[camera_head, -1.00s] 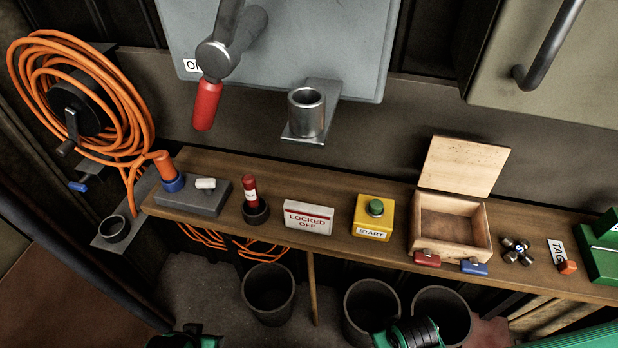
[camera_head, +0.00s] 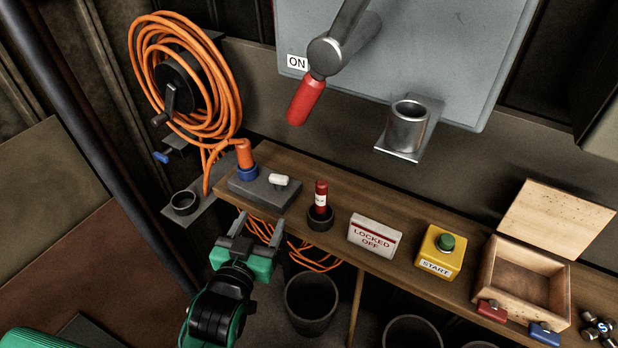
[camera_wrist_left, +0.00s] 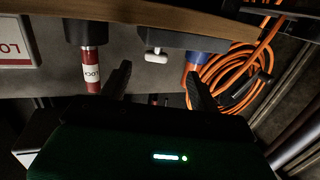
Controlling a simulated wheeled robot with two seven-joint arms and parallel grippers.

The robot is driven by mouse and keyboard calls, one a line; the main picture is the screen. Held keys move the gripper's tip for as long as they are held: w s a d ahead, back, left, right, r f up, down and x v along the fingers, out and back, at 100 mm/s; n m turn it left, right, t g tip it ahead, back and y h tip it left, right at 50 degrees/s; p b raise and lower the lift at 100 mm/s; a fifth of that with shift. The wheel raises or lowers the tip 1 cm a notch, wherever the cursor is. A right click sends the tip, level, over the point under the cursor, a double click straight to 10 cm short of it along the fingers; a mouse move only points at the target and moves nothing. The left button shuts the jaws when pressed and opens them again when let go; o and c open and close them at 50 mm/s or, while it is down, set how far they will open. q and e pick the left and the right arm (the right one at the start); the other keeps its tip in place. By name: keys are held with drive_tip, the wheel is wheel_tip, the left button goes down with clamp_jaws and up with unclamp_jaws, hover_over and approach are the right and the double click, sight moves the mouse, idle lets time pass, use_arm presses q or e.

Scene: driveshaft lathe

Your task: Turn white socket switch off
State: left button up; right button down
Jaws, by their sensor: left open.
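The white socket switch (camera_head: 279,180) is a small white rocker on top of a dark grey socket block (camera_head: 262,195) at the left end of the wooden shelf. An orange plug with a blue collar (camera_head: 246,163) stands in the block, left of the switch. My right gripper does not show.
An orange cable reel (camera_head: 187,80) hangs at the left. A red-handled lever (camera_head: 306,98) hangs above. Dark bins (camera_head: 311,300) stand below.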

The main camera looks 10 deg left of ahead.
sight(277, 183)
use_arm(q)
drive_tip(key=shift+t, duration=0.4)
drive_tip(key=w, duration=0.4)
drive_tip(key=w+r+p, duration=0.1)
drive_tip(key=w, duration=0.3)
drive_tip(key=w+d, duration=0.1)
drive_tip(key=w, duration=0.4)
drive_tip(key=shift+r, duration=0.2)
drive_tip(key=shift+w+d, duration=0.1)
drive_tip(key=shift+w, duration=0.45)
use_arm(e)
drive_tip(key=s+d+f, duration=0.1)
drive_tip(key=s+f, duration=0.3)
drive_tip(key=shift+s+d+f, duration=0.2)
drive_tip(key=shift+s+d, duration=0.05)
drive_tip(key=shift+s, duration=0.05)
